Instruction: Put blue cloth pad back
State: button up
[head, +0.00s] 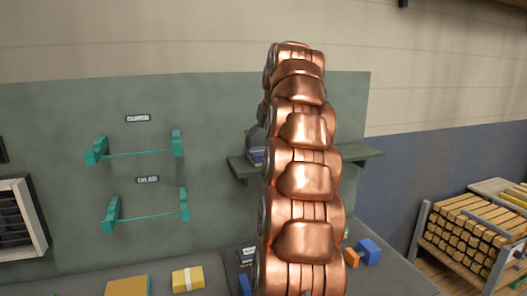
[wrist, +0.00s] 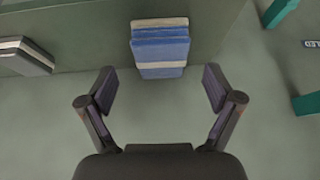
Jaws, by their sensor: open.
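The blue cloth pad (wrist: 160,48) shows at the top centre of the wrist view, a blue stack crossed by pale bands. It is at the green shelf (wrist: 90,35), ahead of my gripper (wrist: 160,88). My gripper is open and empty, its two fingers apart on either side below the pad, not touching it. The arm hides most of the shelf's middle and most of my gripper there.
A dark grey block with a white band (wrist: 25,57) is left of the pad in the wrist view. Teal brackets (head: 150,153) are on the green wall panel. A yellow banded pad (head: 188,279) and a blue block (head: 368,250) lie on the bench. A wood rack (head: 470,235) stands right.

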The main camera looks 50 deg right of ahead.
jog(key=p+v, duration=0.1)
jog(key=v, duration=0.6)
dwell(0.4)
jog(key=shift+w, duration=0.1)
jog(key=s+a+f+n+g+y, duration=0.1)
jog(key=a+f, duration=0.4)
jog(key=a, duration=0.4)
jog(key=s+a+f+n+g+y, duration=0.15)
jog(key=a+f, duration=0.25)
jog(key=a, duration=0.6)
jog(key=a+f+n+g+y, duration=0.1)
jog(key=a+f, duration=0.4)
jog(key=a, duration=0.4)
jog(key=s+a+f+g, duration=0.1)
jog(key=s+a+f, duration=0.3)
jog(key=s+f, duration=0.2)
jog(key=s+a+f+n+g, duration=0.1)
jog(key=s+a+f, duration=0.3)
jog(key=s, duration=0.6)
jog(key=s+a+f+n+g, duration=0.1)
jog(key=s+a+f, duration=0.3)
jog(key=s+f, duration=0.4)
jog(key=shift+a+f+h, duration=0.2)
jog(key=shift+h, duration=0.25)
